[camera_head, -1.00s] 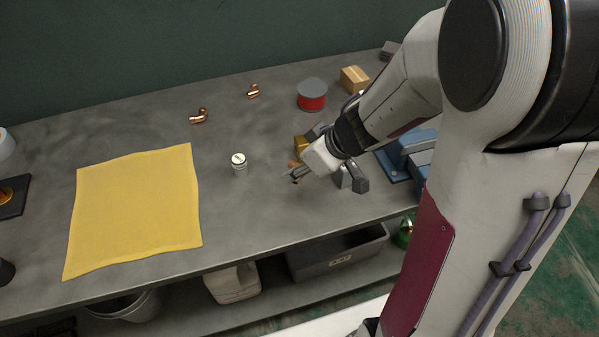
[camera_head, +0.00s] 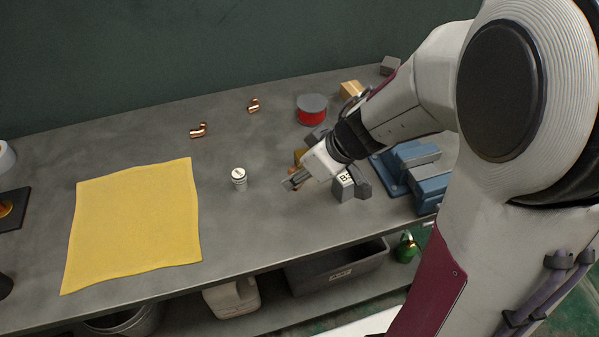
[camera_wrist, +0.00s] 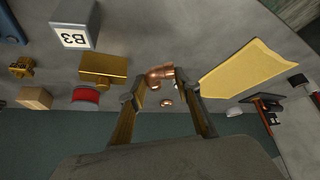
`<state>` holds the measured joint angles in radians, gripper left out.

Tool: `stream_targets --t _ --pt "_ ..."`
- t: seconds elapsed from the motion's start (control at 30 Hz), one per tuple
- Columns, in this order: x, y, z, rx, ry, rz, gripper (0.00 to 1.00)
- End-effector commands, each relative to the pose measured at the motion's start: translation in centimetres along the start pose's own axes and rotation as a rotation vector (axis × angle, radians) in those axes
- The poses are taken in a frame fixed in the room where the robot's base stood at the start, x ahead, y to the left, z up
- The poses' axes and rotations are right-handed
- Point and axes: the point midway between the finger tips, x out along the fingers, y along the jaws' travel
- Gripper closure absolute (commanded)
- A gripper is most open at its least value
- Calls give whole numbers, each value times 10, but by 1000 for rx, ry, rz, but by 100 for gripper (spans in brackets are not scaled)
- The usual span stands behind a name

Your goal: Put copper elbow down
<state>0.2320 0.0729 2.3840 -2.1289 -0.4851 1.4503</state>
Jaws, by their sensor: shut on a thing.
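My gripper (camera_head: 290,182) is low over the middle right of the grey bench, right of the white-capped cylinder. In the wrist view, the copper elbow (camera_wrist: 160,74) sits between the two fingertips (camera_wrist: 160,84), and the jaws are shut on it. In the head view the fingers mostly hide this elbow. I cannot tell whether it touches the bench. Two other copper elbows lie at the back of the bench, one at left (camera_head: 199,130) and one farther right (camera_head: 254,106).
A block marked B3 (camera_head: 344,187) and a brass block (camera_wrist: 103,70) are close to my gripper. A white-capped cylinder (camera_head: 239,180) stands to its left, and a yellow cloth (camera_head: 132,225) lies farther left.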

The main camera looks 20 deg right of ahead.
Motion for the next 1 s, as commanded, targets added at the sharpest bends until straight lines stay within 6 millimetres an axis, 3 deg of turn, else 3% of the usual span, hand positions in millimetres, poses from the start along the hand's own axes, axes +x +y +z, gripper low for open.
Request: stream_targets --t 0.27,0.47,1.0 --pt "0 2 -1 1 1 1 82" --pt "2 15 -11 14 6 5 82" --pt "10 104 -65 97 27 43 82"
